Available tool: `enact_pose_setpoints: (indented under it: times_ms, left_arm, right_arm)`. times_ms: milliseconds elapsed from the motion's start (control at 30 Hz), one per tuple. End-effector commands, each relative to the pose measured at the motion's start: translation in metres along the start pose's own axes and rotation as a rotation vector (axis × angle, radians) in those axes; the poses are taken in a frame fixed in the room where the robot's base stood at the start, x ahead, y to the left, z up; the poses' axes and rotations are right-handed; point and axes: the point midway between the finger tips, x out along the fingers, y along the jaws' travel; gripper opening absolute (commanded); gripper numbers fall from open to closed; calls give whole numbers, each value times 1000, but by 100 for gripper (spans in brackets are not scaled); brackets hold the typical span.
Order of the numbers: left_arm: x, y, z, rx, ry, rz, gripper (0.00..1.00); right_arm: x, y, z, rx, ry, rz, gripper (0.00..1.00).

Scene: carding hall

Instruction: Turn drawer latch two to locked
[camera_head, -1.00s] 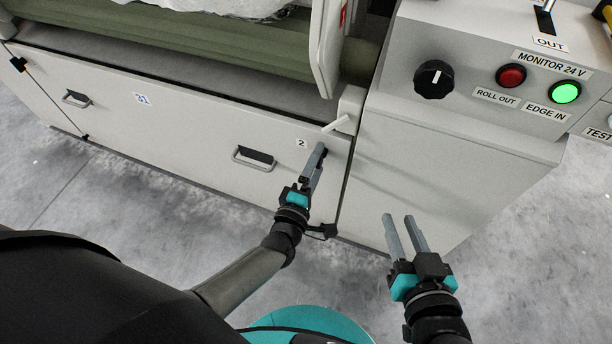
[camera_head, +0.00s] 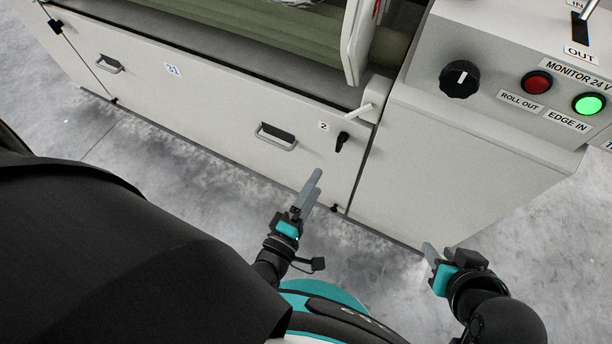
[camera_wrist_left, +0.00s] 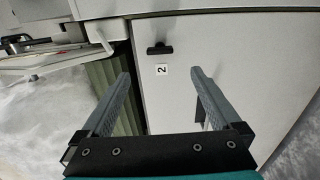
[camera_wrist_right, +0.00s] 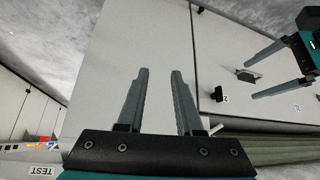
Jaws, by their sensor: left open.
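Drawer latch two (camera_head: 342,141) is a small black handle on the pale front panel, right of the "2" label (camera_head: 323,126). It stands roughly upright along the panel, its lower end leaning slightly left. In the left wrist view the latch (camera_wrist_left: 157,49) lies crosswise above the turned label, beyond my fingertips. It also shows in the right wrist view (camera_wrist_right: 217,94). My left gripper (camera_head: 313,183) is open and empty, below and left of the latch, not touching it. My right gripper (camera_head: 432,252) is open and empty, low in front of the cabinet (camera_head: 460,170).
A drawer pull (camera_head: 276,137) is left of the latch, and a white lever (camera_head: 358,110) sticks out just above it. A black knob (camera_head: 459,79), red button (camera_head: 536,82) and green lit button (camera_head: 588,104) are on the console. Floor (camera_head: 195,165) is clear before the panel.

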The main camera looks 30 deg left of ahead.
Motion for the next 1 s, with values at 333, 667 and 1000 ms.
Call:
enact_pose_setpoints:
  times_ms: [333, 667, 1000]
  left_arm:
    - [-31, 0, 0, 1, -2, -1, 98]
    - [-32, 0, 0, 1, -1, 0, 98]
    - [-30, 1, 2, 8, -8, -5, 98]
  right_arm:
    - [-13, 11, 11, 7, -105, 29, 35]
    - [-13, 11, 12, 8, -111, 31, 35]
    - [-13, 11, 11, 8, -108, 30, 35]
